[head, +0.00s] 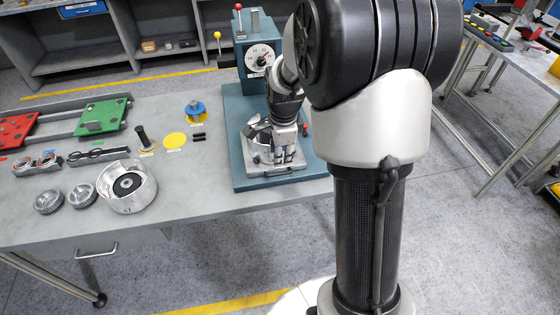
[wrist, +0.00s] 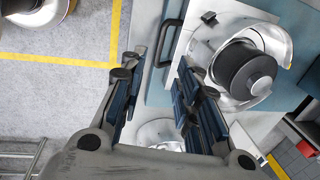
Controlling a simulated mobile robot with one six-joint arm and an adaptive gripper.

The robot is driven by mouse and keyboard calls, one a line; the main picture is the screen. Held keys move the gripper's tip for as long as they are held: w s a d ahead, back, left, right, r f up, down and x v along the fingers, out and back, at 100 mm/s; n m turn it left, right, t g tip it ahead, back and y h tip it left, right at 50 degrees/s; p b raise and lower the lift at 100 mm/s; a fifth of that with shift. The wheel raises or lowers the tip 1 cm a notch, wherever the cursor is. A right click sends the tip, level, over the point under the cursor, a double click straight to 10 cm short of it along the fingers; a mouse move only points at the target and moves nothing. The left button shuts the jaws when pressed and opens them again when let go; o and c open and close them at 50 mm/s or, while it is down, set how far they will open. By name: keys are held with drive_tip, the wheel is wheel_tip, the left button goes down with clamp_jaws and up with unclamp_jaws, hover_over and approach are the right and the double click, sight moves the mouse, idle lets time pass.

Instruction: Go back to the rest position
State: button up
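My gripper (head: 284,155) is low over the base of the blue press in the head view, in front of a silver housing (head: 259,140) that it partly hides. In the wrist view my gripper (wrist: 158,82) has its two dark blue-padded fingers spread apart, with nothing held between them. The silver housing (wrist: 281,45) with a black cylinder (wrist: 243,68) in it sits on the press plate, to the right of the fingers. Whether a finger touches it I cannot tell.
The blue press (head: 258,58) has a dial and red- and yellow-knobbed levers. Left on the grey table (head: 190,200) are a green pallet (head: 103,117), a red pallet (head: 14,130), a silver housing (head: 127,187), gears (head: 82,195) and a blue part (head: 195,110). Another bench (head: 510,55) stands right.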

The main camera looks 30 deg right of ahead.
drive_tip(key=shift+s+r, duration=0.15)
drive_tip(key=shift+r, duration=0.8)
